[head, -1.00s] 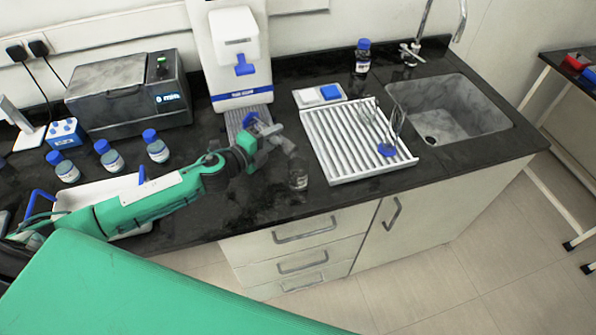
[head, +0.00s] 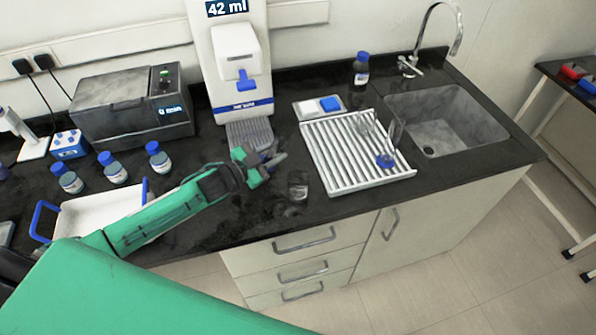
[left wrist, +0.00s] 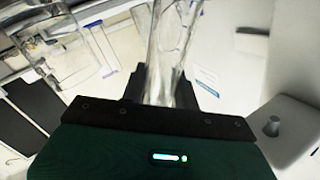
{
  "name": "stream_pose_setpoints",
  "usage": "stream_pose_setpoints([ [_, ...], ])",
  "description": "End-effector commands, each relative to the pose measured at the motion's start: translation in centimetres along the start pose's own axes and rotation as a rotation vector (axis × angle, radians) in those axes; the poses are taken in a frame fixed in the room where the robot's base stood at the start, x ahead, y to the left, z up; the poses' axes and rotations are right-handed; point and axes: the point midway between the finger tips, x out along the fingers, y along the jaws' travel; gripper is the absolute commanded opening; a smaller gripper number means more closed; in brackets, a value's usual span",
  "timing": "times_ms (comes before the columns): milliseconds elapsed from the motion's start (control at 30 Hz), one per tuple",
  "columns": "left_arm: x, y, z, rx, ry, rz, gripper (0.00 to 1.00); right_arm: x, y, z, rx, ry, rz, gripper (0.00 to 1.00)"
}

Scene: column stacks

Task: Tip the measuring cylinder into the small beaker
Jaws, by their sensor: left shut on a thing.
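My left gripper (head: 262,167) is shut on the clear measuring cylinder (head: 278,159), which it holds above the bench, just left of and above the small beaker in the picture. The cylinder looks tilted, but the gripper hides much of it. In the left wrist view the clear cylinder (left wrist: 166,45) rises from between the jaws (left wrist: 160,92). The small clear beaker (head: 298,186) stands upright on the black bench near its front edge. A clear glass vessel (left wrist: 70,60) shows left of the cylinder in the wrist view. I cannot make out liquid in either. My right gripper is out of view.
A white ribbed rack (head: 345,178) with glassware stands right of the beaker. A dispenser (head: 237,60) reading 42 ml is behind the gripper. A white tray (head: 75,225) and several blue-capped bottles (head: 113,170) are at left. The sink (head: 450,118) is at right.

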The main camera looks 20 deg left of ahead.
Motion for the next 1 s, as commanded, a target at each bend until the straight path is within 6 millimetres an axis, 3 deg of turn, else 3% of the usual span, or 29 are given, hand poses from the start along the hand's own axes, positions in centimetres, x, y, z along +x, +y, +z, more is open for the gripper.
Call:
stream_pose_setpoints([
  [33,-0.1,-0.6,-0.9,-0.034,0.005,0.001,0.01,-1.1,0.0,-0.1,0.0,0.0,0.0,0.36],
  [167,-0.1,-1.4,-1.7,-0.132,0.017,0.002,0.01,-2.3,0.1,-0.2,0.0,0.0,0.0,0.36],
  [500,-0.1,-1.6,-0.5,-0.427,0.053,0.005,0.01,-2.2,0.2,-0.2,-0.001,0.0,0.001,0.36],
  [1000,-0.1,-1.7,-0.4,-0.48,0.06,0.005,0.01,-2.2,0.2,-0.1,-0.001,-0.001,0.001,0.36],
])
